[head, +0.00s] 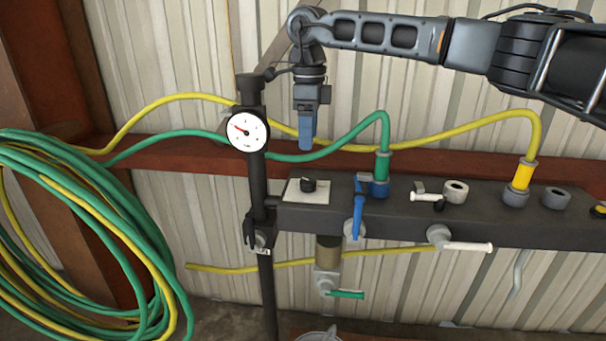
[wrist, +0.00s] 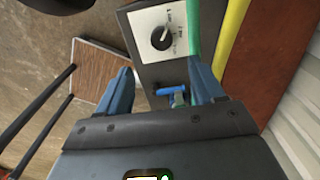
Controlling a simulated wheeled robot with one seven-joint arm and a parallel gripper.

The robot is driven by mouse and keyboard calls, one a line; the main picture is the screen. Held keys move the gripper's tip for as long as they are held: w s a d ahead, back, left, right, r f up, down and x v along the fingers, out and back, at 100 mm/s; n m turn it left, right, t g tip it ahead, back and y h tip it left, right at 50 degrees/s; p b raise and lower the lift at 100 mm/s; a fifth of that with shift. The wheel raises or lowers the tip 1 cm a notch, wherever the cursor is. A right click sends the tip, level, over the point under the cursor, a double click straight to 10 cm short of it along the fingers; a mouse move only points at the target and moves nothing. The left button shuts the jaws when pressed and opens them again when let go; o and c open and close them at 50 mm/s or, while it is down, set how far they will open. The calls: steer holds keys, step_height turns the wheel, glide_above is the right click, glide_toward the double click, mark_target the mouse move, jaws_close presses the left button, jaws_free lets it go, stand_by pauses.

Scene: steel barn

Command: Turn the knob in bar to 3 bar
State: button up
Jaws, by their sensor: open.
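A black knob (head: 308,186) sits on a white scale plate (head: 318,196) at the left end of a dark manifold. In the wrist view the knob (wrist: 161,38) shows a pale pointer line; the scale marks are too small to read. A round white gauge (head: 248,131) with a red needle pointing left and slightly up is on the black post. My gripper (head: 307,146) hangs above the knob, fingers down and apart from it.
A green hose (head: 383,135) and a blue-handled valve (head: 357,215) stand just right of the knob. A yellow hose (head: 535,125) joins farther right. White-handled valves (head: 465,246) stick out in front. Coiled hoses (head: 70,200) hang at left. The space directly above the knob looks clear.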

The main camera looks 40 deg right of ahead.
mark_target(308, 180)
step_height(308, 180, down, 12)
steer(key=shift+r+p, duration=0.1)
steer(key=shift+p, duration=0.5)
steer(key=shift+d, duration=0.1)
steer(key=c, duration=1.1)
